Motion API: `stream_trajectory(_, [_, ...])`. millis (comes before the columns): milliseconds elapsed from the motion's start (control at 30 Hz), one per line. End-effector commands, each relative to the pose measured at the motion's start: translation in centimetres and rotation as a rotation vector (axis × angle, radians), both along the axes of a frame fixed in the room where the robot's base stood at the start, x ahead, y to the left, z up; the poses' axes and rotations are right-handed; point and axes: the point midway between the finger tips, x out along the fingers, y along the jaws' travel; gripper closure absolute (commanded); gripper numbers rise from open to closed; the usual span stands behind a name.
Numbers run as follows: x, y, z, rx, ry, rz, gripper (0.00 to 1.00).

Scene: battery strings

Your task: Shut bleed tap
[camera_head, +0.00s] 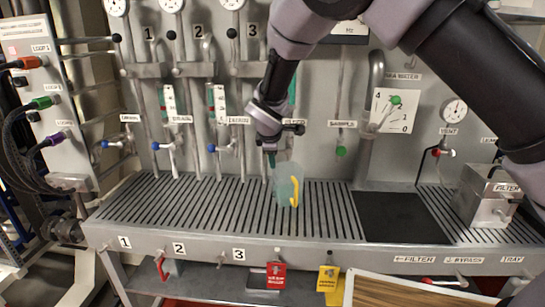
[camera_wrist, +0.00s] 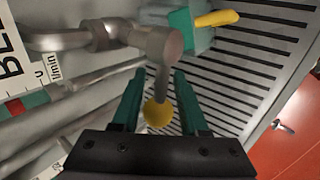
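The bleed tap shows in the wrist view as a grey lever (camera_wrist: 162,83) hanging from a pipe end, with a yellow ball knob (camera_wrist: 158,113) at its tip. The knob appears between the two green fingers of my gripper (camera_wrist: 157,102), with gaps visible on both sides. My gripper is open. In the head view my gripper (camera_head: 271,160) is low in front of the panel, right of the number 3 column, and hides the tap.
A clear jug with a yellow handle (camera_head: 286,184) stands on the slotted bench (camera_head: 230,205), close to my gripper. Blue-knobbed taps (camera_head: 211,148) line the panel to the left. A green-knobbed sample tap (camera_head: 341,151) is to the right. A black mat (camera_head: 400,218) and metal filter box (camera_head: 487,198) are further right.

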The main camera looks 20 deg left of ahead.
Motion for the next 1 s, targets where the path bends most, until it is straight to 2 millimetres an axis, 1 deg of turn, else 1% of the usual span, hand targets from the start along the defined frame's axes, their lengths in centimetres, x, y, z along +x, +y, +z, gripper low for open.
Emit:
stream_trajectory(167, [0.0,0.0,0.1,0.001,0.0,0.0,0.57])
stream_trajectory(267, [-0.2,0.1,0.4,0.003,0.0,0.001,0.57])
stream_trajectory(367, [-0.9,0.0,1.4,0.003,0.0,0.002,0.57])
stream_trajectory(700, [-4.5,-0.9,6.9,0.003,0.0,0.002,0.57])
stream_trajectory(833, [-5.4,-1.1,8.3,0.003,0.0,0.002,0.57])
stream_trajectory(1000, [-5.9,-1.3,9.0,0.001,0.0,0.0,0.57])
